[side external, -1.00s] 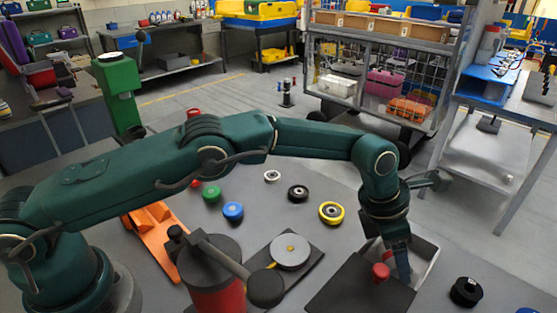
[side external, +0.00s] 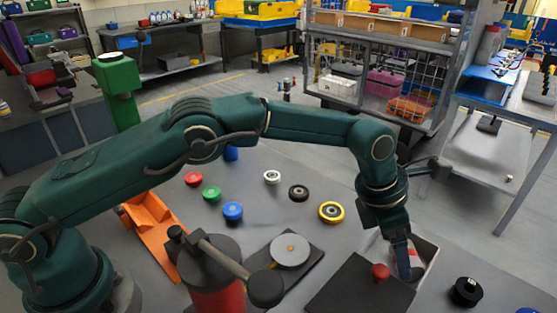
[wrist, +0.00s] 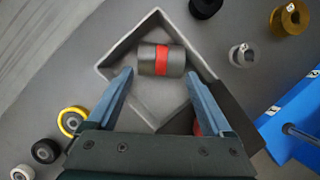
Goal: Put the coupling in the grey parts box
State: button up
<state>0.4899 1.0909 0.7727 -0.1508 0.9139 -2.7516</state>
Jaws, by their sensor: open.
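The coupling (wrist: 161,60) is a dark grey cylinder with a red band, lying on its side inside the grey parts box (wrist: 118,58) in the wrist view. In the side view, the box (side external: 430,262) is at the lower right, and a bit of red and white shows inside it beside my finger. My gripper (wrist: 165,85) is open over the box, its fingers apart and the coupling beyond their tips. In the side view my gripper (side external: 410,270) hides part of the box.
A dark lid with a red knob (side external: 380,272) lies over the near side of the box. A black ring (side external: 466,292) sits to the right. A yellow-rimmed wheel (side external: 331,212), a black wheel (side external: 299,193) and several coloured discs are to the left. A red canister (side external: 215,275) stands in front.

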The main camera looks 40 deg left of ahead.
jog(key=s+a+r+m+t+y, duration=0.1)
jog(key=s+a+r+m, duration=0.45)
jog(key=a+r, duration=0.25)
jog(key=s+a+r+m+t, duration=0.1)
jog(key=s+a+r+m, duration=0.3)
jog(key=a+r+m, duration=0.4)
jog(key=s+a+f+m+y, duration=0.1)
jog(key=s+a+m, duration=0.3)
jog(key=s+m, duration=0.2)
jog(key=s+a+f+m+y, duration=0.1)
jog(key=s+a+f+m, duration=0.1)
jog(key=s+a+m, duration=0.2)
jog(key=shift+s+a+f+m+t, duration=0.3)
jog(key=shift+s+m, duration=1.35)
jog(key=shift+s, duration=0.45)
